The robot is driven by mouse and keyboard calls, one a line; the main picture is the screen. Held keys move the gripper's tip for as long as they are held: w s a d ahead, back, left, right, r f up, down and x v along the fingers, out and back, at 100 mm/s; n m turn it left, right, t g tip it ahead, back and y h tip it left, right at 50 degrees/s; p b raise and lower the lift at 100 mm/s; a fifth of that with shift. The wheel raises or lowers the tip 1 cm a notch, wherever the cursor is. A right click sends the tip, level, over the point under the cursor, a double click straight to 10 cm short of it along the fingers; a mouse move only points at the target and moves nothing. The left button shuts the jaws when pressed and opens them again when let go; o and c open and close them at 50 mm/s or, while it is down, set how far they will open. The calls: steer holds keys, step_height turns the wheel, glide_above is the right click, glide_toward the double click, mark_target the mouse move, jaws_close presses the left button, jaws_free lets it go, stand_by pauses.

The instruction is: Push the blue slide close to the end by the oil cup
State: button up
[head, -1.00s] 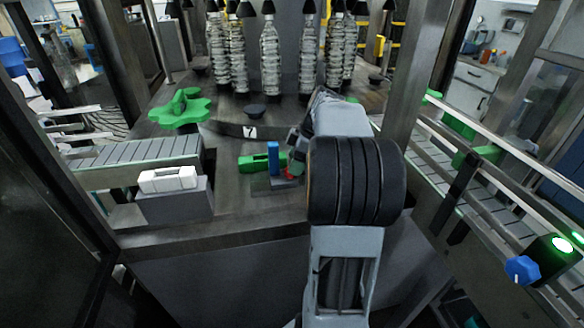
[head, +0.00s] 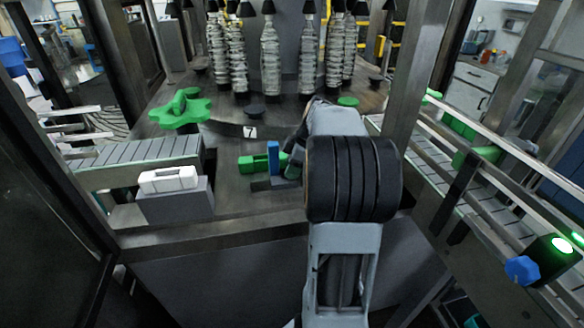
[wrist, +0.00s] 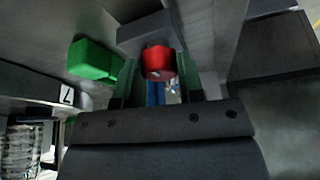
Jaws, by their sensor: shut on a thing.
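An upright blue piece (head: 272,157), which I take for the blue slide, stands beside a green block (head: 252,164) on a low grey base (head: 262,185) in the head view. My gripper reaches in from the right, close beside the blue piece; my arm hides part of it. In the wrist view my gripper (wrist: 157,78) has its two fingers closed on the sides of a red piece (wrist: 157,62). I cannot tell whether red and blue are joined. I cannot single out the oil cup.
A white block (head: 168,180) lies on a grey stand (head: 175,205) at the left, by a slatted conveyor (head: 140,152). A green star wheel (head: 180,110) and several bottles stand behind. A second conveyor (head: 440,165) runs along the right.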

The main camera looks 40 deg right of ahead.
steer(key=shift+c, duration=1.3)
steer(key=m+t+h+b, duration=0.1)
steer(key=m+b, duration=0.2)
steer(key=m, duration=0.1)
steer(key=shift+a+f, duration=0.1)
steer(key=m+h+b, duration=0.1)
steer(key=m, duration=0.2)
steer(key=shift+t, duration=0.3)
steer(key=shift+a+m+h+b, duration=0.1)
steer(key=shift+m+h+b, duration=0.5)
steer(key=shift+m, duration=1)
steer(key=shift+s+m, duration=0.1)
steer(key=shift+m, duration=0.2)
steer(key=o, duration=0.9)
